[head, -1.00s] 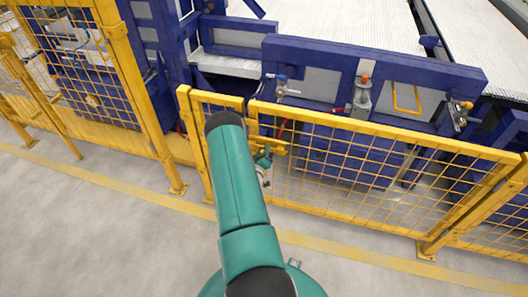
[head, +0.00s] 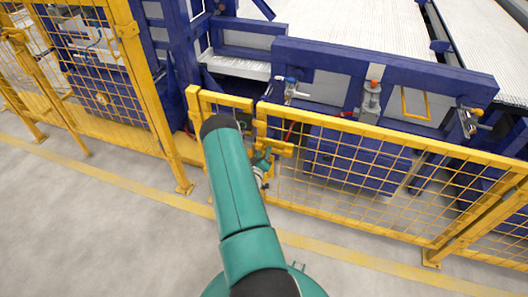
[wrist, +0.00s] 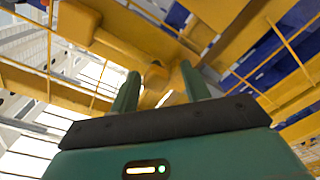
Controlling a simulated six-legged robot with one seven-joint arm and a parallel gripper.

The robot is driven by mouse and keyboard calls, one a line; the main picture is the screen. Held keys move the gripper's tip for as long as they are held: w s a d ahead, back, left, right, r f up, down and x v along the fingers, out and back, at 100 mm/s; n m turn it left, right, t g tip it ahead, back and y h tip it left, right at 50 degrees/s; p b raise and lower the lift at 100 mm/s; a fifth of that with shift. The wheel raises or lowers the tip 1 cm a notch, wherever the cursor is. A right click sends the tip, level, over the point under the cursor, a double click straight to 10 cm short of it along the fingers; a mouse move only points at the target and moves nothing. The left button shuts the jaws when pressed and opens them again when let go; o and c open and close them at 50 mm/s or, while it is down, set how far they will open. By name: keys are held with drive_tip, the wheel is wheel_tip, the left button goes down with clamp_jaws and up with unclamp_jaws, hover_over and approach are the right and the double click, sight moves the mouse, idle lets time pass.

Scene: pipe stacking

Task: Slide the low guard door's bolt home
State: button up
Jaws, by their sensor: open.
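The low guard door (head: 390,138) is a yellow mesh panel, standing beside a short yellow fence section (head: 222,99) with a narrow gap between their frames. A yellow bolt fitting (head: 284,148) sits near the door's left end. My gripper (head: 262,160) is at the door's left end, just beside this fitting and partly hidden by my green arm. In the wrist view my gripper (wrist: 158,84) is open. A yellow knob-like part (wrist: 155,82) shows between its two green fingers, seen from below. I cannot tell whether the fingers touch it, or how far the bolt extends.
A blue machine frame (head: 380,65) with small valves stands behind the door. A taller yellow mesh fence (head: 90,60) is on the left. The grey floor (head: 90,230) in front is clear, with a yellow line (head: 330,248) running along the fence.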

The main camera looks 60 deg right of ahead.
drive_tip(key=v, duration=1.2)
drive_tip(key=shift+a, duration=0.3)
